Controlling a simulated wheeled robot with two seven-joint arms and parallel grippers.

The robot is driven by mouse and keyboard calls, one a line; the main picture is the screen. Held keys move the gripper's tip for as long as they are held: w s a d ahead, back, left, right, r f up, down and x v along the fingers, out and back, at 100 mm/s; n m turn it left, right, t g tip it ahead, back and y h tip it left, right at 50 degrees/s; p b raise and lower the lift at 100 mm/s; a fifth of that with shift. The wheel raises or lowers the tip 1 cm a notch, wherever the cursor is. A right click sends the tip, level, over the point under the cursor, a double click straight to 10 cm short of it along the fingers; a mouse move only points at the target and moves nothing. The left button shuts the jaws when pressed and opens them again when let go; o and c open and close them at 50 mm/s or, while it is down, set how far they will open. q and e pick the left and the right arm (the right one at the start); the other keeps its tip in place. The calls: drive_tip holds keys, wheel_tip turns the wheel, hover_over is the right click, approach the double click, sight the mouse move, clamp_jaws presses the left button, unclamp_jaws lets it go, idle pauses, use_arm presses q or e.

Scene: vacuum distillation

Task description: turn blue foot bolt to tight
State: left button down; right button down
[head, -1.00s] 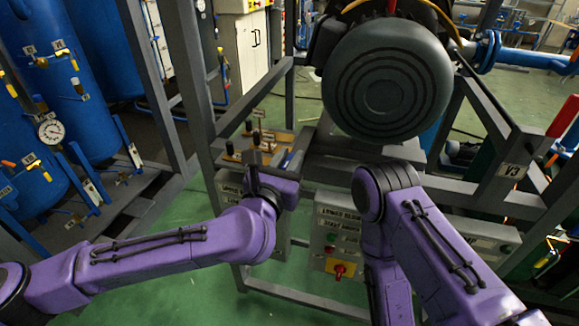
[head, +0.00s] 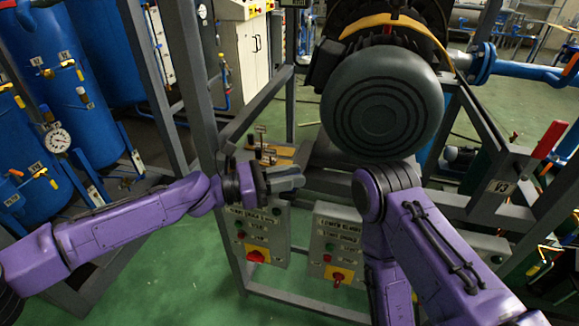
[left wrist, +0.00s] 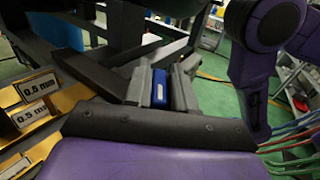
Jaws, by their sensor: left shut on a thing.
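My left gripper (head: 290,181) reaches in above the left control box, its grey fingers pointing right, below the large dark round motor (head: 384,106). In the left wrist view the fingers (left wrist: 160,89) are shut around a small blue piece (left wrist: 159,86) with a pale label. Whether this piece is the blue foot bolt itself or a tool I cannot tell. The blue piece cannot be made out in the head view. My right arm hangs at the centre right; its gripper is not in view.
A wooden board (head: 268,152) with small upright pieces lies behind my left gripper. Blocks labelled 0.5 mm (left wrist: 36,88) show at the left wrist view's left. Two control boxes (head: 260,228) (head: 336,243) hang below. Grey frame posts (head: 195,80) and blue tanks (head: 50,100) stand left.

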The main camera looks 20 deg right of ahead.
use_arm(q)
drive_tip(key=shift+w+r+m+g, duration=0.1)
drive_tip(key=shift+r+m+g, duration=0.1)
drive_tip(key=shift+m+g, duration=0.45)
drive_tip(key=g, duration=0.1)
drive_tip(key=m+g, duration=0.1)
drive_tip(key=g, duration=0.1)
drive_tip(key=shift+f+m+y, duration=0.15)
drive_tip(key=shift+m+y, duration=0.1)
drive_tip(key=shift+y, duration=0.05)
drive_tip(key=shift+m+g+y+b, duration=0.6)
drive_tip(key=shift+m+g+y, duration=0.6)
drive_tip(key=shift+m+g, duration=0.95)
drive_tip(key=shift+n+g, duration=0.25)
drive_tip(key=shift+g, duration=0.35)
drive_tip(key=c, duration=1)
unclamp_jaws()
drive_tip(key=shift+d, duration=0.1)
drive_tip(key=shift+c, duration=0.2)
